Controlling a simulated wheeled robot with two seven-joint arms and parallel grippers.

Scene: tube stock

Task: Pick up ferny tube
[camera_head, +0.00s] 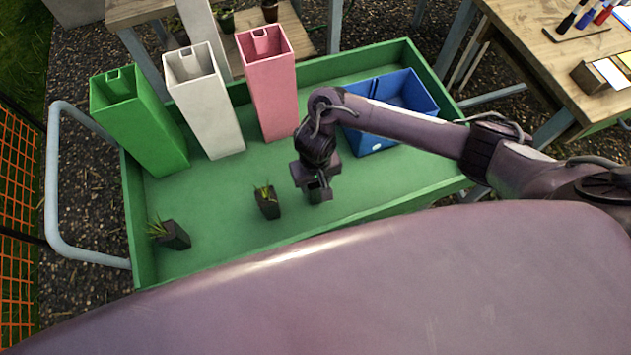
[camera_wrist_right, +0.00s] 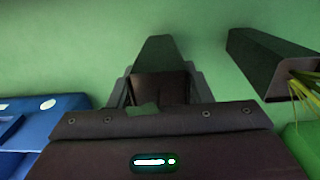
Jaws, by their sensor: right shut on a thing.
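My right gripper (camera_head: 318,188) is low over the green cart tray and shut on a dark square tube. In the right wrist view the tube (camera_wrist_right: 158,55) sits between the fingers. A scrap of green shows near its open end; the wrist housing hides most of its plant, so I cannot tell if it is ferny. I cannot tell if it touches the tray floor. A second dark tube (camera_head: 267,208) with grassy leaves lies tilted just left of the gripper; it also shows in the wrist view (camera_wrist_right: 270,60). A third grassy tube (camera_head: 175,236) lies further left. My left gripper is out of view.
The green tray (camera_head: 150,262) has raised walls. Tall green (camera_head: 140,125), white (camera_head: 206,100) and pink (camera_head: 268,85) bins stand along its back. A blue crate (camera_head: 410,95) is behind my right arm. A wooden table (camera_head: 540,70) stands at right. Tray floor is clear between the leafy tubes.

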